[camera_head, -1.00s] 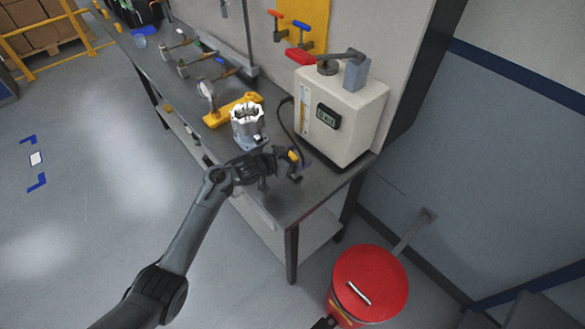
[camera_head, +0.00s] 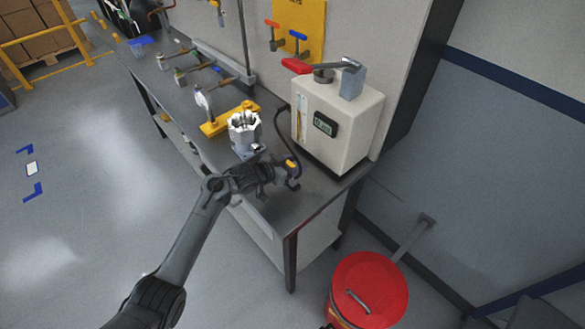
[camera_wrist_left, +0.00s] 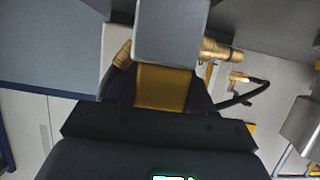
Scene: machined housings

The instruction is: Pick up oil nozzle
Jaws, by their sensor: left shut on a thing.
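The oil nozzle (camera_head: 291,164) shows as a small orange-yellow piece with dark parts at the tip of my left gripper (camera_head: 283,172). The gripper is shut on it, over the front right of the bench beside the oil dispenser. In the left wrist view a yellow block (camera_wrist_left: 163,88) sits between the dark gripper parts, with a brass-coloured ridged piece (camera_wrist_left: 220,50) to its right. The fingers hide much of the nozzle. I cannot tell how far it is above the bench. My right gripper is not clearly in view.
The white oil dispenser (camera_head: 342,120) with a dark hose stands at the bench's right end. A machined housing (camera_head: 244,128) stands just behind my left gripper, near a yellow fixture (camera_head: 215,128). A red bin (camera_head: 368,285) stands on the floor. The bench (camera_head: 320,192) is clear at the front right.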

